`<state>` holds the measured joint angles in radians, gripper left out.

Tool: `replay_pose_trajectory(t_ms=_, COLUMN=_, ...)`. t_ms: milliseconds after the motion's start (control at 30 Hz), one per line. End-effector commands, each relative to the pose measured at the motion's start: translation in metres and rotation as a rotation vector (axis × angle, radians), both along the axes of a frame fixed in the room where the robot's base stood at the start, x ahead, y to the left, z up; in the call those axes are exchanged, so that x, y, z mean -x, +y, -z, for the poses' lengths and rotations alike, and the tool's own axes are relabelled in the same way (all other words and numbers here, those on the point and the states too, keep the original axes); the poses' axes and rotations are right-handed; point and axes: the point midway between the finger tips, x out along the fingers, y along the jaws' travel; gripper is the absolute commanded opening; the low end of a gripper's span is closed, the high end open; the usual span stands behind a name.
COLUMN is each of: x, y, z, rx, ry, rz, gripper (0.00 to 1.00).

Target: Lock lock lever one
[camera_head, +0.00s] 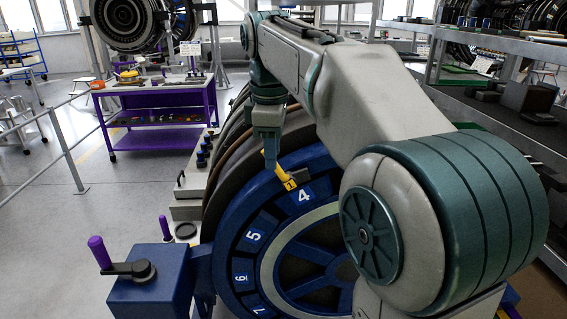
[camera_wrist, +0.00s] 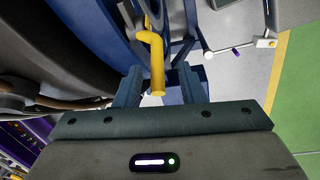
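A yellow lever (camera_head: 289,184) sits at the upper rim of the blue numbered ring (camera_head: 250,213), beside the white number 4. In the wrist view the yellow lever (camera_wrist: 156,62) has a bent top and a straight round end pointing toward my gripper. My gripper (camera_wrist: 157,88) is open, with its two fingers apart on either side of the lever's end and a gap on both sides. In the head view my gripper (camera_head: 268,148) hangs just above the lever; its fingertips are hard to make out there. Whether this lever is number one I cannot tell.
A blue box (camera_head: 150,285) with a purple-handled crank (camera_head: 97,250) stands at the lower left. A purple cart (camera_head: 155,110) with parts stands behind at left, near a grey railing (camera_head: 65,150). Shelving (camera_head: 470,90) stands at right. The floor at left is open.

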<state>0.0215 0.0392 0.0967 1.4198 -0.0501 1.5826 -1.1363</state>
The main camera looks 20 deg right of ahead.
Motion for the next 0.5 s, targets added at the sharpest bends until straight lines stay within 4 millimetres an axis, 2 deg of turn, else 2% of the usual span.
replay_pose_trajectory(t_ms=200, x=-0.002, y=0.000, z=0.026, rx=0.000, ry=0.001, rz=-0.002, gripper=0.36)
replay_pose_trajectory(t_ms=500, x=-0.003, y=0.000, z=0.033, rx=0.001, ry=-0.001, rz=-0.002, gripper=0.36)
